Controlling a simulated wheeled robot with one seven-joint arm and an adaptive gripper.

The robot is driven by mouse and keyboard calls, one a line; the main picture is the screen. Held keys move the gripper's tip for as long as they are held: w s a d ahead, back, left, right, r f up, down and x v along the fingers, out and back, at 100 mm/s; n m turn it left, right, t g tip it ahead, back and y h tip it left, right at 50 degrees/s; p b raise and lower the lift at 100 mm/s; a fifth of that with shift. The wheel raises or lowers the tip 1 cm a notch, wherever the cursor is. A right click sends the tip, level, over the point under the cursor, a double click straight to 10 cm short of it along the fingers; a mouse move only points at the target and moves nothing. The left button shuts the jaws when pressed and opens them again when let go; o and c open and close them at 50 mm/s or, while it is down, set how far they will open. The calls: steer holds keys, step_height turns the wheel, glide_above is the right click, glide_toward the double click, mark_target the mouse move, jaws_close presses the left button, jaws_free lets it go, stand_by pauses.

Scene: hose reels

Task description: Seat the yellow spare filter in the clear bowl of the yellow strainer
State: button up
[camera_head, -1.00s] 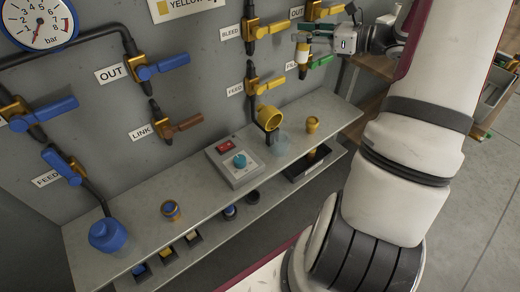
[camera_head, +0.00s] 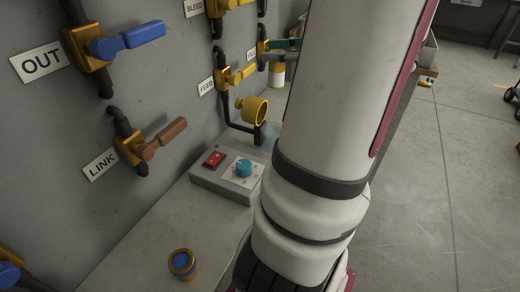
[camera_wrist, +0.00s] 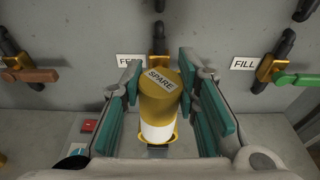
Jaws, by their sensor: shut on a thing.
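The yellow spare filter (camera_wrist: 160,97) has a gold top labelled SPARE and a white middle. In the wrist view it stands roughly upright between the teal finger pads of my gripper (camera_wrist: 160,74), which is shut on it. In the head view the filter (camera_head: 277,76) shows just left of my arm, right of the FEED valve; my arm hides most of the gripper. The strainer's yellow head (camera_head: 254,110) is on a black pipe below the FEED valve, its mouth tilted. The clear bowl (camera_head: 268,139) is faint below it, partly behind my arm. The filter appears apart from the bowl.
A grey control box (camera_head: 228,176) with a red switch and blue knob stands left of the strainer. A gold and blue cap (camera_head: 182,263) lies on the shelf. Valve handles stick out from the wall, including the brown LINK handle (camera_head: 161,138). Open floor lies right.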

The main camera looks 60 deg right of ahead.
step_height(320, 180, down, 18)
steer(key=b, duration=0.6)
steer(key=shift+a, duration=0.1)
steer(key=shift+b, duration=0.3)
steer(key=o, duration=1.2)
steer(key=shift+c, duration=0.2)
steer(key=shift+s+r, duration=0.1)
steer(key=a+p+v, duration=0.1)
steer(key=p+v, duration=0.2)
steer(key=v, duration=0.8)
steer(key=shift+s+d, duration=0.4)
steer(key=shift+d, duration=0.05)
